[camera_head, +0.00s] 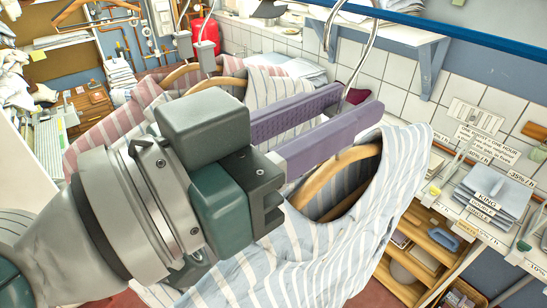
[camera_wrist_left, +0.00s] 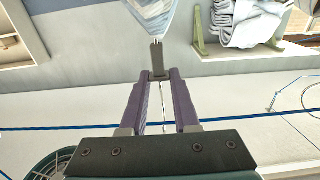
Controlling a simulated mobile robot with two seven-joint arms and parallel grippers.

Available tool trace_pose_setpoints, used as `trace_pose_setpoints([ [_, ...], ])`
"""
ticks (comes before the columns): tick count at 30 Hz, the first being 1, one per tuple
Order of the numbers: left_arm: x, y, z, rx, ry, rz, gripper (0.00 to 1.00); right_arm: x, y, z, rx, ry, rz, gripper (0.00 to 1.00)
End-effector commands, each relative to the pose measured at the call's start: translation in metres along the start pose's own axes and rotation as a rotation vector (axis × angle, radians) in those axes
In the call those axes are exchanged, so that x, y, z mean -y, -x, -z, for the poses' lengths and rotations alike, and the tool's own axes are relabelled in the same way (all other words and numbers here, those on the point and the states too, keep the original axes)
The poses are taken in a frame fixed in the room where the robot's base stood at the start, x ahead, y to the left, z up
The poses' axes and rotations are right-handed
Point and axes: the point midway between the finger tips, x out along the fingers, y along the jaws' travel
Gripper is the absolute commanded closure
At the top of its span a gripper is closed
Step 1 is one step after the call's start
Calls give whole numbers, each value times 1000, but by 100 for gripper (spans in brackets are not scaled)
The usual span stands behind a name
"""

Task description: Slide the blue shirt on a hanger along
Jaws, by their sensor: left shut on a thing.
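The blue shirt (camera_head: 330,245), light blue with white stripes, hangs on a wooden hanger (camera_head: 335,178) in the front middle of the head view. The hanger's metal hook (camera_head: 362,62) rises towards a blue rail (camera_head: 440,22). My left gripper (camera_head: 357,100) is shut on the hanger hook, its two purple fingers on either side of it above the shirt's collar. The left wrist view shows the fingers (camera_wrist_left: 160,77) with a thin metal rod between them. My left arm covers part of the shirt. My right gripper is not in view.
A pink striped shirt (camera_head: 110,132) and a grey-white striped shirt (camera_head: 285,88) hang behind, left of the blue shirt. A counter (camera_head: 440,195) with folded cloth (camera_head: 490,192) and price labels runs along the tiled wall at right. A wall shelf (camera_head: 385,28) lies behind the rail.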

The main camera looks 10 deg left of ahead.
Motion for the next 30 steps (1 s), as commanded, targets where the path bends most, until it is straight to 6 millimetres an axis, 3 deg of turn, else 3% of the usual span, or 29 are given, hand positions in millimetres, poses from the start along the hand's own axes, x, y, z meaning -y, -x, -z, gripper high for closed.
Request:
trace_pose_setpoints([
  [5,0,0,1,-4,0,1,100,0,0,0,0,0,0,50],
  [6,0,0,1,-4,0,1,68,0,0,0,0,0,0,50],
  [15,0,0,0,-2,0,0,35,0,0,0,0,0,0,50],
  [23,0,1,-1,3,0,-1,35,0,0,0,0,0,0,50],
  [30,0,15,-1,3,-1,0,35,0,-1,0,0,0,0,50],
])
